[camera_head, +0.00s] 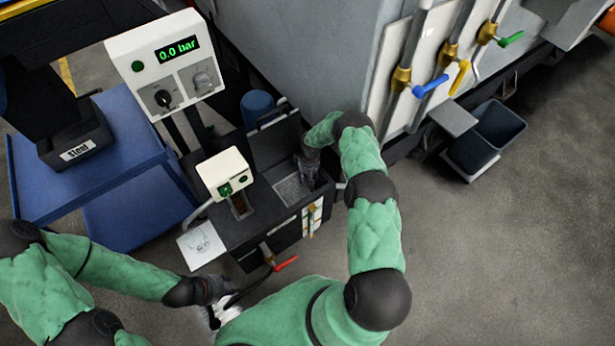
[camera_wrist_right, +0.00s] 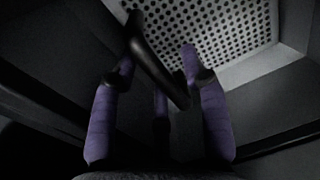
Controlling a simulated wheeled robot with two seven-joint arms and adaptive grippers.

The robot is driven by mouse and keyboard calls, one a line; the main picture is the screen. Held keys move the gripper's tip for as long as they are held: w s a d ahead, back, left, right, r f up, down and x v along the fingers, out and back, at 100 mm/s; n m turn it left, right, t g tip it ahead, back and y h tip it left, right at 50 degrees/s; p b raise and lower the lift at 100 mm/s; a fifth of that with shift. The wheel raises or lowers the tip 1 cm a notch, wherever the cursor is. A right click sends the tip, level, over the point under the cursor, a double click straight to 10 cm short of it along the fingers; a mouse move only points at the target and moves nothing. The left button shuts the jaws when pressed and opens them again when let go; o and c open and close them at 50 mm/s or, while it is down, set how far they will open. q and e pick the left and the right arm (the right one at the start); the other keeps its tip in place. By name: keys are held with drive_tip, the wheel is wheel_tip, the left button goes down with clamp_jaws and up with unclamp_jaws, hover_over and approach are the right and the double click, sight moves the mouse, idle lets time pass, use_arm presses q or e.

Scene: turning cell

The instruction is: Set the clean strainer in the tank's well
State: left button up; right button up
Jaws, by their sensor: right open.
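A light grey perforated plate, seemingly the strainer (camera_head: 292,190), lies in the open top of the dark tank (camera_head: 245,230). It fills the upper part of the right wrist view (camera_wrist_right: 215,32), with a black bar-like handle (camera_wrist_right: 155,65) above it. My right gripper (camera_head: 308,172) reaches down over the plate. In the right wrist view its purple fingers (camera_wrist_right: 160,75) are open, with the handle between or just in front of them; contact is unclear. My left gripper (camera_head: 222,296) is low beside a white, cloth-like thing (camera_head: 216,314); its fingers are too small to read.
A raised lid (camera_head: 274,140) stands behind the opening. A pressure panel (camera_head: 165,65) reads 0.0 bar. A small control box (camera_head: 224,174) and a red-handled valve (camera_head: 286,263) are on the tank. A blue cart (camera_head: 120,150) stands left; the floor at right is clear beyond a bin (camera_head: 500,125).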

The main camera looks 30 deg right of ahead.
wheel_tip(320, 180, up, 12)
drive_tip(key=p, duration=0.5)
drive_tip(key=s+a, duration=0.3)
drive_tip(key=a, duration=0.2)
drive_tip(key=s+a+y, duration=0.1)
drive_tip(key=s+a, duration=0.2)
drive_tip(key=a, duration=0.2)
drive_tip(key=s+a+m+y, duration=0.1)
drive_tip(key=s+a, duration=0.2)
drive_tip(key=a, duration=0.3)
drive_tip(key=shift+s+a+f, duration=0.1)
drive_tip(key=shift+s+f, duration=0.2)
drive_tip(key=shift+s, duration=0.1)
drive_tip(key=s+a+r+m, duration=0.1)
drive_tip(key=s+a, duration=0.3)
drive_tip(key=s, duration=0.5)
drive_tip(key=s+a+r+m+y, duration=0.1)
drive_tip(key=s+a+r, duration=0.3)
drive_tip(key=s, duration=0.5)
drive_tip(key=shift+a+r, duration=0.3)
drive_tip(key=shift+a, duration=0.45)
